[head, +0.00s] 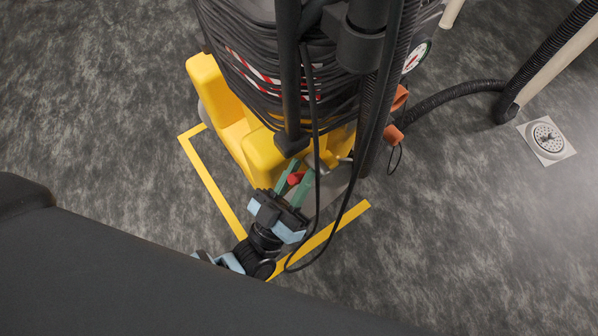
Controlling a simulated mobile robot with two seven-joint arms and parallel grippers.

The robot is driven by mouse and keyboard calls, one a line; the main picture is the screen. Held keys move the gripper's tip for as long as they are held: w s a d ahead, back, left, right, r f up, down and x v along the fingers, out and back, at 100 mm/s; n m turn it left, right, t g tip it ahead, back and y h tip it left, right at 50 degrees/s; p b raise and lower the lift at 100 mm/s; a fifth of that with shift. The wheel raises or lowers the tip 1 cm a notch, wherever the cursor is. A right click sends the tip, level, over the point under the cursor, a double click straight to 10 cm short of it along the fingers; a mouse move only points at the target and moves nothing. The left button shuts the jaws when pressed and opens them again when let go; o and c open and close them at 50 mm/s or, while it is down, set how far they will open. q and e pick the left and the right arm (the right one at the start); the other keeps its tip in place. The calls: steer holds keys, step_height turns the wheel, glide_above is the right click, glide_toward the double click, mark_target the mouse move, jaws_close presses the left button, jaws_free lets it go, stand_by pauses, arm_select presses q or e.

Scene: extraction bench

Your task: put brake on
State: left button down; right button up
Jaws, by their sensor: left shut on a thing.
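A small red brake part (294,179) sits low at the front of a yellow wheeled machine base (230,115). My left gripper (297,177), with green fingers, reaches in from below and is shut on the red part. The fingers cover most of it, so I cannot tell its full shape or whether the brake is on. My right gripper is not in view.
A black cable (314,130) hangs in a loop right beside my left gripper. Dark posts and a ribbed hose (455,94) rise close by. Yellow tape (211,180) marks the floor. A round drain (547,138) lies at the right; the floor at left is clear.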

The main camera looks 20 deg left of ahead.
arm_select(q)
steer(key=c, duration=1.2)
jaws_free()
steer(key=shift+c, duration=0.2)
steer(key=p+v, duration=0.1)
steer(key=v, duration=0.6)
steer(key=shift+s+f+p, duration=0.25)
steer(key=shift+s+p, duration=0.05)
steer(key=shift+s, duration=0.05)
steer(key=shift+a, duration=0.1)
steer(key=shift+c, duration=0.3)
